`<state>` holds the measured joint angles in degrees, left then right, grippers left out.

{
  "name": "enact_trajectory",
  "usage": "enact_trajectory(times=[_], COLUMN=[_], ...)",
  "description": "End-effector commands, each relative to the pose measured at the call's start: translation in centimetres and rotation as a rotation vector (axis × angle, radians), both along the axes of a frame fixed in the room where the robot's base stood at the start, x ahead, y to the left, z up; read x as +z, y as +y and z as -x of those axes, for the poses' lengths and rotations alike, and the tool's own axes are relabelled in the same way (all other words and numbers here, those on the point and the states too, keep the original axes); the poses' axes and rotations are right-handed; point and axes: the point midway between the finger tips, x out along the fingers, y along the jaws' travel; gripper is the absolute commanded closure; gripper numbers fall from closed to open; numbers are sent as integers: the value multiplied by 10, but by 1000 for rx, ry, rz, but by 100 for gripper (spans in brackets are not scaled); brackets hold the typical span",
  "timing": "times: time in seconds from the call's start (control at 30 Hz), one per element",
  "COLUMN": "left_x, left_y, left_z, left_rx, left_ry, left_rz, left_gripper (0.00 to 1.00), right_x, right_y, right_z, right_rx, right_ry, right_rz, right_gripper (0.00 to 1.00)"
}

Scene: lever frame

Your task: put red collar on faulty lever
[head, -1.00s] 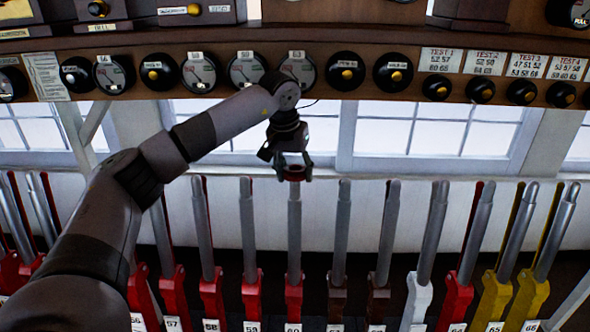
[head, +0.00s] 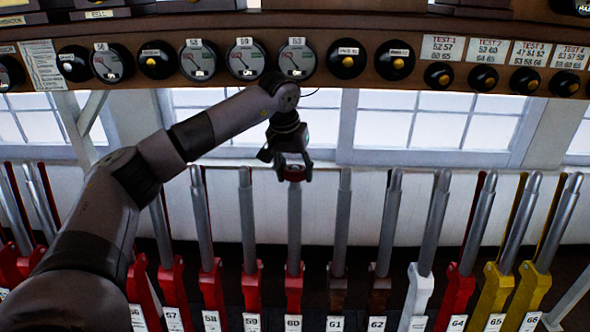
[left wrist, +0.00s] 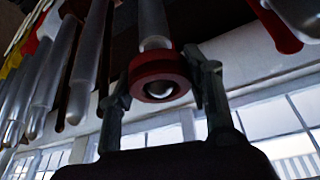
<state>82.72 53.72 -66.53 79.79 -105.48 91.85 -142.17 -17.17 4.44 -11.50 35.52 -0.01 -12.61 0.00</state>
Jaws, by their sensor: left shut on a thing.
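The red collar (head: 293,173) is in my left gripper (head: 294,177), at the top of the lever marked 60 (head: 294,230). The left wrist view shows the collar (left wrist: 158,66) between the two fingers, with the lever's rounded metal tip (left wrist: 158,89) inside its hole. The collar is around the tip of this silver lever, which has a red base. My left gripper is shut on the collar. How far down the lever it sits is hard to tell. My right gripper is not in view.
Silver levers stand in a row on both sides, including 59 (head: 248,225) and 61 (head: 341,225), with narrow gaps. Above is a wooden shelf with round gauges (head: 245,59), black knobs (head: 347,60) and test cards (head: 452,48). Windows (head: 430,125) are behind.

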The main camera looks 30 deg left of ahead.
Motion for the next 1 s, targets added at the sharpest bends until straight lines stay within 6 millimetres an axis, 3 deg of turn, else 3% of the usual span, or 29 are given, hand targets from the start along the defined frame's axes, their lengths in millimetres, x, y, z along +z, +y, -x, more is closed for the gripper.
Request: enact_trajectory(times=[0.67,0.7,1.0], left_x=[-12,-12,-12], left_y=[-1,-1,-1], left_z=[2,2,2], left_rx=[0,0,0], left_ry=[-1,-1,0], left_rz=[0,0,0], left_gripper=[78,53,33], right_x=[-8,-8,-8], right_y=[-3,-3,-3], right_z=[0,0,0], right_rx=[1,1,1], right_ry=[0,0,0], right_rz=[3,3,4], right_gripper=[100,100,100])
